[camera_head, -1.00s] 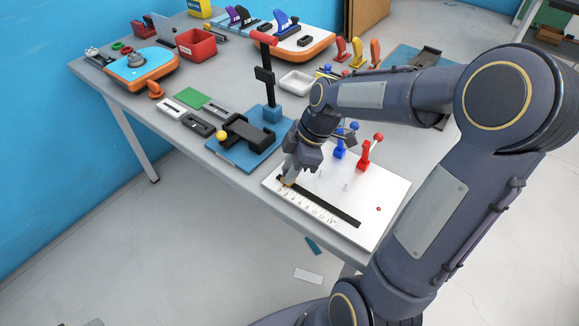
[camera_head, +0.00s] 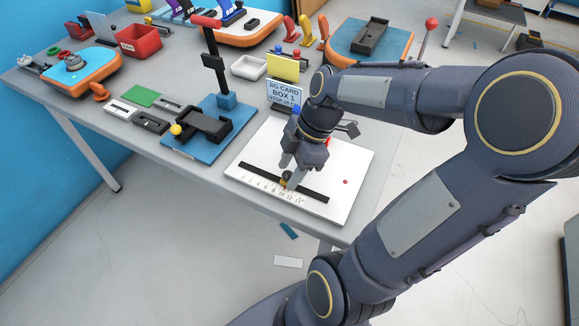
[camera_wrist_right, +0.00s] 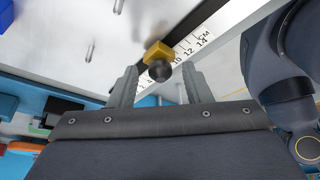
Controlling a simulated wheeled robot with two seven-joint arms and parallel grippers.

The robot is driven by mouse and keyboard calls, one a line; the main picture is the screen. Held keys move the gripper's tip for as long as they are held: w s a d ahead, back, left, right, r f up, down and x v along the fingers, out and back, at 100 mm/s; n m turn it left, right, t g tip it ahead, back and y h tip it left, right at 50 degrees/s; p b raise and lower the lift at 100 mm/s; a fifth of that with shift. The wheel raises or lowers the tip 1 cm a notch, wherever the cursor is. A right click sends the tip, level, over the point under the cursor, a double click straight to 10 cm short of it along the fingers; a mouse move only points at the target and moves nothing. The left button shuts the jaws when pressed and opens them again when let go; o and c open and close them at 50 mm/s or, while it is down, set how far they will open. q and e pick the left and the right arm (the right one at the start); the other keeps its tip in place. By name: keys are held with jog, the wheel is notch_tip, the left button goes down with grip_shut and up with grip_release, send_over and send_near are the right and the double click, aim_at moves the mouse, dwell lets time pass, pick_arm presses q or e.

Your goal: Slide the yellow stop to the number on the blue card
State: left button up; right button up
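The yellow stop (camera_head: 285,182) sits on the black slot of the white board (camera_head: 345,165), beside the printed scale, roughly around the 8 to 10 marks; the exact number is unclear. In the right wrist view the stop (camera_wrist_right: 157,52) has a dark knob (camera_wrist_right: 160,71). My right gripper (camera_head: 287,180) is down over the stop. Its two fingers (camera_wrist_right: 160,78) stand apart on either side of the knob, with visible gaps. The blue card (camera_head: 284,94) stands behind the board and reads "JIG CARD BOX 1" and "STOP 10"; its lower edge is partly hidden. My left gripper is out of view.
A blue base (camera_head: 190,148) with a black cradle and tall post stands left of the board. A white tray (camera_head: 248,67) and a yellow card (camera_head: 283,68) are behind. A red-handled part beside my wrist is partly hidden. The table's front edge is close to the board.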

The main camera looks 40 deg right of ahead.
jog(key=v, duration=0.7)
jog(key=shift+d+r+p, duration=0.15)
jog(key=shift+r+p, duration=0.2)
dwell(0.4)
